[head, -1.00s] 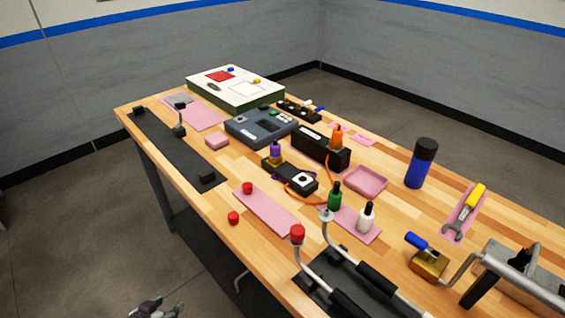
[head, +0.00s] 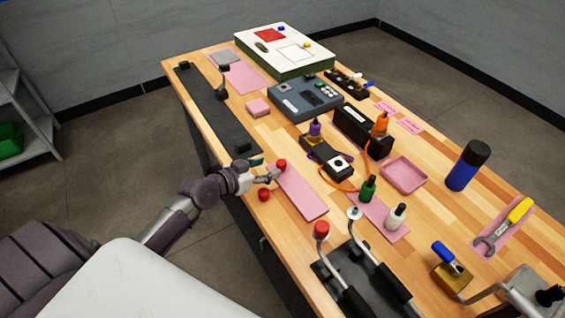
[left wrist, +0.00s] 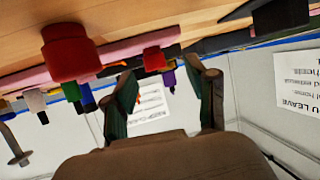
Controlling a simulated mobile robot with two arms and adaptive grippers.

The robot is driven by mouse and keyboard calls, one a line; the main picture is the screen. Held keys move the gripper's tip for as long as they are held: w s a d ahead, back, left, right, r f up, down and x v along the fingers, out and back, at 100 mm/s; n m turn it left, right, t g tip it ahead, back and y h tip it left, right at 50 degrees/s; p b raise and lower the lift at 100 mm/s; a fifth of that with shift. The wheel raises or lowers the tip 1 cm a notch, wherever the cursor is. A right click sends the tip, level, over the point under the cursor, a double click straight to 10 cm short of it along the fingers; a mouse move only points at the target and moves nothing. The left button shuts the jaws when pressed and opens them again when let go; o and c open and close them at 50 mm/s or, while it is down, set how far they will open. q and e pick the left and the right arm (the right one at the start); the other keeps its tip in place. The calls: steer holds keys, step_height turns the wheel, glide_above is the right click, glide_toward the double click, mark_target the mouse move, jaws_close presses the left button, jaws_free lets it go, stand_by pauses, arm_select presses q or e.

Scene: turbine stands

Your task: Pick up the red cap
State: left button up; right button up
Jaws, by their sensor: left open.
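A small red cap (head: 281,165) stands near the far-left end of the long pink mat (head: 300,195). A second red cap (head: 264,194) stands on the bare wood close to the table's left edge. A third red cap (head: 321,230) sits on the end of a bent metal tube. My left gripper (head: 265,170) is open, just left of the cap on the mat. In the left wrist view, that cap (left wrist: 154,60) shows between the open fingers, beyond them; the larger, nearer red cap (left wrist: 68,55) is to their left. My right gripper is not in view.
A black strip (head: 215,112) with fixtures runs along the table's left edge. A black device (head: 330,160) with an orange cable, a green bottle (head: 367,188) and a white bottle (head: 395,217) stand right of the pink mat. Bare wood lies left of the mat.

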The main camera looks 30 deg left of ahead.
mark_target(280, 163)
arm_select(q)
steer(key=shift+w+d, duration=0.25)
steer(key=shift+w, duration=0.2)
steer(key=shift+w+d+p, duration=0.7)
steer(key=shift+w+p, duration=0.35)
steer(key=shift+p, duration=0.05)
steer(key=x, duration=0.2)
steer(key=shift+w+f, duration=0.15)
steer(key=shift+f, duration=0.1)
steer(key=shift+c, duration=1)
steer(key=c, duration=0.7)
